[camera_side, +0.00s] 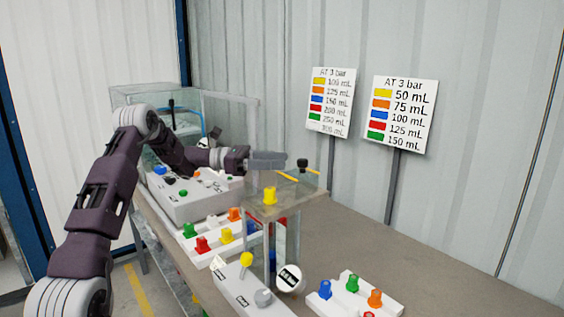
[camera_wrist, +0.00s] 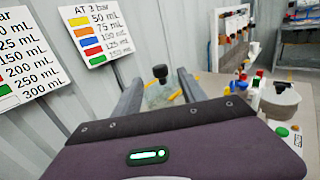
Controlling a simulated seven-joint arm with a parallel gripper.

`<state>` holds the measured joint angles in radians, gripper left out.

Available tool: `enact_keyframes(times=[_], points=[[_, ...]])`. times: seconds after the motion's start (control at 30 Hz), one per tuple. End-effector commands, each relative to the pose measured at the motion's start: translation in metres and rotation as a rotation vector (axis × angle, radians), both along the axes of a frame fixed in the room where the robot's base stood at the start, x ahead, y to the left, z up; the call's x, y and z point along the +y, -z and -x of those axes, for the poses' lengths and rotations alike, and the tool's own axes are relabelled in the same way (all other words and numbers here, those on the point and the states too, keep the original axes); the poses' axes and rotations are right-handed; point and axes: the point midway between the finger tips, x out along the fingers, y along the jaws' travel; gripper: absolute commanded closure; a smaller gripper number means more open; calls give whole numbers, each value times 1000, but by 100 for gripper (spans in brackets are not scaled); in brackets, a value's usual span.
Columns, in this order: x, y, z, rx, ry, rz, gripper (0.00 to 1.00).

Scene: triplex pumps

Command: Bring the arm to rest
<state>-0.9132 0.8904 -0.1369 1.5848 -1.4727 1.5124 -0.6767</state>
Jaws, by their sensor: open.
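My arm (camera_side: 105,185) reaches from the lower left over the bench, bent at its elbow. My gripper (camera_side: 285,160) is stretched out roughly level, above the clear-topped stand (camera_side: 310,187). In the wrist view my gripper (camera_wrist: 158,75) has its two grey fingers spread apart with nothing held. A black knob (camera_side: 302,164) stands at the back of the stand, just past the fingertips. In the wrist view the black knob (camera_wrist: 160,73) appears between the fingers; I cannot tell its exact distance.
A yellow piece (camera_side: 270,196) sits on the stand. White racks (camera_side: 248,235) with coloured pieces stand left and front right. A grey control box (camera_side: 205,203) and a clear tank (camera_side: 150,95) are behind. Two volume signs (camera_side: 399,115) stand at the wall.

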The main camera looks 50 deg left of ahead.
Motion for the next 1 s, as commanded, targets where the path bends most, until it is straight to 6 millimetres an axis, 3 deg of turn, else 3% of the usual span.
enact_keyframes(times=[0.23,0.33,0.37,0.47,0.5,0.57,0.6,0.67,0.7,0.83,0.9,1.0], points=[[0,0,0,1,0,-1,51],[-8,-12,3,52,4,-29,51],[-15,-20,5,86,7,-53,51],[-88,-40,25,111,148,-281,51],[-125,-44,41,90,236,-414,51],[-176,-47,75,38,378,-630,51],[-206,-47,103,-10,477,-782,51],[-242,-43,151,-109,636,-1028,51],[-257,-38,185,-190,739,-1193,51],[-269,-18,280,-494,1039,-1683,51],[-261,-7,313,-651,1159,-1892,51],[-247,2,339,-822,1268,-2099,51]])
